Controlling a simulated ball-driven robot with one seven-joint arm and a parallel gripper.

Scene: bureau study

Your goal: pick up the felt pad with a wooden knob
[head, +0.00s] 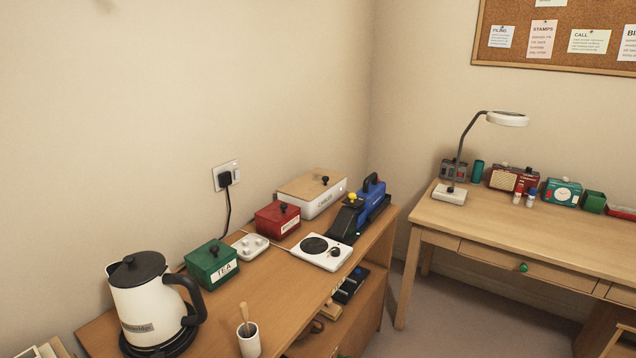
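I cannot clearly make out a felt pad with a wooden knob in the head view. My gripper is not in view.
The cabinet top (285,292) holds a white kettle (145,300), green tea tin (212,263), red tin (278,219), white hotplate (321,252), blue device (372,200), white bin (311,193) and cup (248,340). A desk (500,226) with a lamp (508,119) stands right; floor (450,310) shows between.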

